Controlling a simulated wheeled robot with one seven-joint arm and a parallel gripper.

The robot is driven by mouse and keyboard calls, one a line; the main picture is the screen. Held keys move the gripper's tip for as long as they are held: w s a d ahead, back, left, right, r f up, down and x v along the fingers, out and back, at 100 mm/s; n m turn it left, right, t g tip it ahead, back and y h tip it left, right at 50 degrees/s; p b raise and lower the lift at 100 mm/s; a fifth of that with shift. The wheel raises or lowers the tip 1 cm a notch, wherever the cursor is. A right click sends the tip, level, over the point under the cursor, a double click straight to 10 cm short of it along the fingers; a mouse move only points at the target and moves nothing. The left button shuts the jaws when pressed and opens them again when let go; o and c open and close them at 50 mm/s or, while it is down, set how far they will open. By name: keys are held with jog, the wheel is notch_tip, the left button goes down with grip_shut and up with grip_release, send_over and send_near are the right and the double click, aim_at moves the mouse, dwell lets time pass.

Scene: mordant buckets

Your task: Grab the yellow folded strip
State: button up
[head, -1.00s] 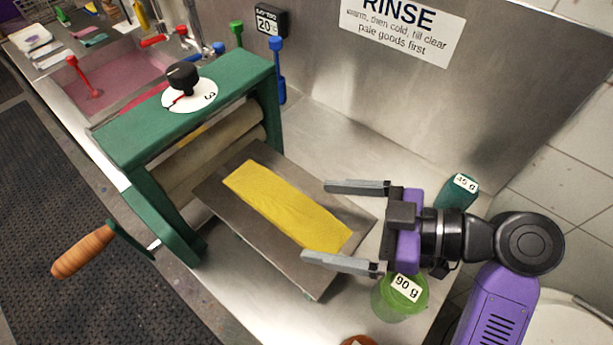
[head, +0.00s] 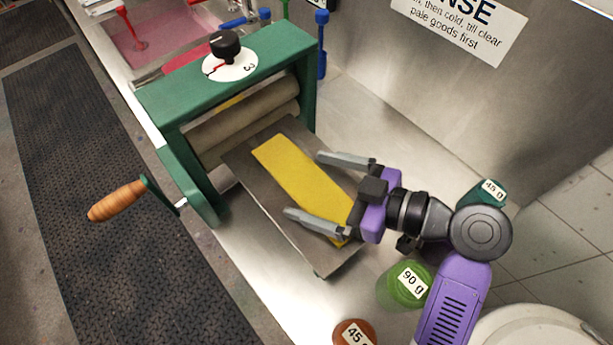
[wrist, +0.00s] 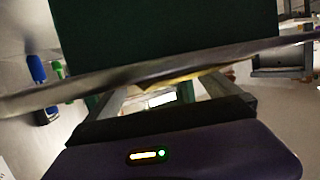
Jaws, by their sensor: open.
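The yellow folded strip (head: 297,178) lies flat and lengthwise on the grey metal tray (head: 318,258) in front of the green roller press (head: 178,104). My gripper (head: 317,188) is open, its two grey fingers spread to either side of the strip near its front half in the head view. I cannot tell the fingers' exact height over the tray. In the wrist view the tray's edge (wrist: 60,92) crosses the picture, with only a thin yellow sliver of the strip (wrist: 180,76) showing.
The press has a wooden crank handle (head: 117,201) at left. A steel wall with a rinse sign (head: 462,28) stands behind.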

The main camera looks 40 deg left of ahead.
jog(key=shift+f, duration=0.1)
jog(key=c, duration=1.9)
